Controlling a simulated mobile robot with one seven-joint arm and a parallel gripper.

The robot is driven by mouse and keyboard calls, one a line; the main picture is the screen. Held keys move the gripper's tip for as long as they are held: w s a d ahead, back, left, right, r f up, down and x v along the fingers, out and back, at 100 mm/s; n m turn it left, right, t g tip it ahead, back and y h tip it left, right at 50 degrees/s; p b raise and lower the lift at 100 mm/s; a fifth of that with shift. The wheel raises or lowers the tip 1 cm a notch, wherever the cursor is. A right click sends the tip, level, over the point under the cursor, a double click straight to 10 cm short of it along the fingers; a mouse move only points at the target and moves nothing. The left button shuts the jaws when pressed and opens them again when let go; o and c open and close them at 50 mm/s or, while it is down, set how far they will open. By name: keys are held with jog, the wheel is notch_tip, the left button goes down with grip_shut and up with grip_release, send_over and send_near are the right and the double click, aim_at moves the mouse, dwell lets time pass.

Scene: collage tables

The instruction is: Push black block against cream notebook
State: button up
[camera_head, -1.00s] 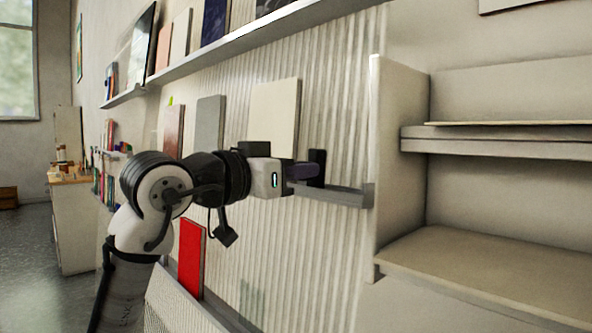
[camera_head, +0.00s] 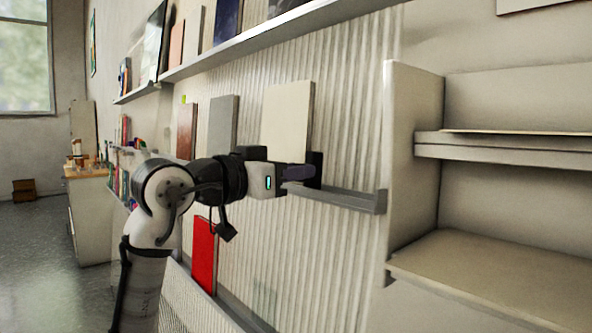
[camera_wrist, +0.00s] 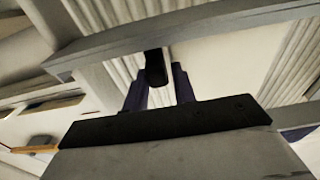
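The cream notebook (camera_head: 288,115) stands upright on a narrow grey ledge against the ribbed wall. In the wrist view it is the pale panel (camera_wrist: 212,68) to the right. The black block (camera_head: 316,160) stands on the same ledge at the notebook's right edge, partly behind my gripper (camera_head: 300,173). In the wrist view the block (camera_wrist: 156,68) shows between the tips of my two dark purple fingers (camera_wrist: 158,80), which are apart. Contact between block and fingers is unclear. Block and notebook look very close in the head view; whether they touch cannot be told.
The grey ledge (camera_head: 345,199) ends at a cream shelf unit (camera_head: 400,150) on the right. A grey book (camera_head: 222,125) and a brown book (camera_head: 187,130) stand left of the notebook. A red book (camera_head: 204,257) stands lower down. A long shelf (camera_head: 270,35) runs above.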

jog(key=o, duration=0.3)
jog(key=shift+w+a, duration=0.1)
jog(key=b+v, duration=0.1)
jog(key=v, duration=1.3)
